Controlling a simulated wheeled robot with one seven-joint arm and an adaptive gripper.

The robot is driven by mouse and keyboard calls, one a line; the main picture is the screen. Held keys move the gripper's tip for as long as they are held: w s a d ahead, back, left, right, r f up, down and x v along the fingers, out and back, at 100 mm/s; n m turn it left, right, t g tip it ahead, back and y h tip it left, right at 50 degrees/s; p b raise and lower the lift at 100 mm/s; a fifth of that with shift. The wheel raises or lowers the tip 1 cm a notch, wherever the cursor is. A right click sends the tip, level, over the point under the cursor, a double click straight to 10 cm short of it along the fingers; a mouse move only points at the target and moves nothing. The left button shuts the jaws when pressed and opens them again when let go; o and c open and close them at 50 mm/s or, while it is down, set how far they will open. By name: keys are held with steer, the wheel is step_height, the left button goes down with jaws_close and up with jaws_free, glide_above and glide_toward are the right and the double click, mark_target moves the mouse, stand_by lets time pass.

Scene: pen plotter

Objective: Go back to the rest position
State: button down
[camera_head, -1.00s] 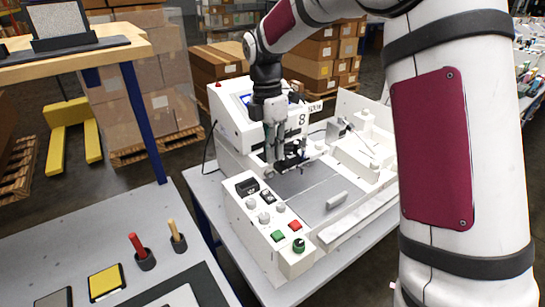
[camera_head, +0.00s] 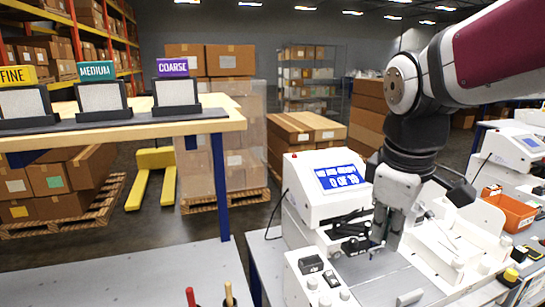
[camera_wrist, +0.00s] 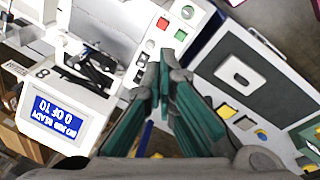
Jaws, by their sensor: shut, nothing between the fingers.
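My gripper (camera_head: 381,238) hangs pointing down over the bed of the white pen plotter (camera_head: 327,212) in the head view. In the wrist view its two green-padded fingers (camera_wrist: 163,97) are together and empty. The plotter's blue display (camera_head: 338,178) is lit in the head view, and it also shows upside down in the wrist view (camera_wrist: 57,119). The dark pen carriage (camera_head: 352,236) is beside my gripper in the head view. In the wrist view the plotter's control panel (camera_wrist: 172,32) has red and green buttons.
A wooden shelf (camera_head: 215,126) at left holds panels labelled fine, medium and coarse. A grey table (camera_head: 150,275) bears a red-handled (camera_head: 191,296) and a tan-handled tool (camera_head: 229,293). An orange bin (camera_head: 512,212) stands at right. Stacked boxes and a yellow pallet jack (camera_head: 153,160) stand behind.

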steer(key=s+m+t, duration=0.3)
steer(key=s+m, duration=0.6)
steer(key=s, duration=0.2)
steer(key=shift+s+d+f+y, duration=0.15)
steer(key=shift+s+d+y, duration=0.2)
steer(key=shift+y, duration=0.05)
